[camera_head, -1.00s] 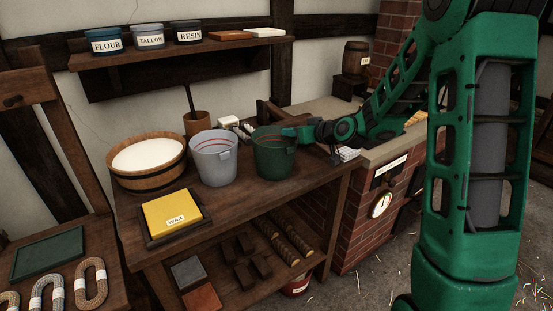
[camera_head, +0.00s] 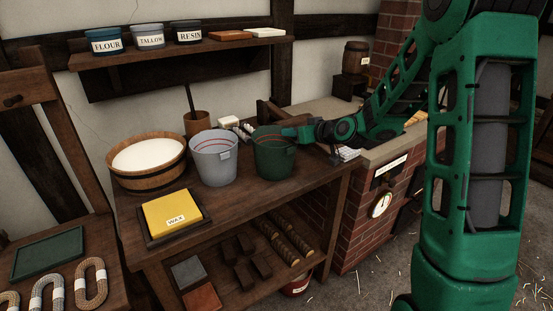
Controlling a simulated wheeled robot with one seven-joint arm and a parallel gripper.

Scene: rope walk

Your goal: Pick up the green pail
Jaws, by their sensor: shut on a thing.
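The green pail (camera_head: 274,160) stands upright on the wooden bench, toward its right end. It is dark green, open at the top, with a red line around its inside. My gripper (camera_head: 291,134) reaches in from the right and is shut on the pail's right rim. The fingertips are small in the view and partly hidden by the pail and the gripper itself. The pail appears to rest on the bench top.
A grey pail (camera_head: 213,165) stands close on the left, with a wooden tub (camera_head: 150,183) beyond it. A yellow wax block (camera_head: 171,212) lies in front. A brick stove (camera_head: 364,215) stands at the right. A shelf (camera_head: 180,53) with labelled pots hangs above.

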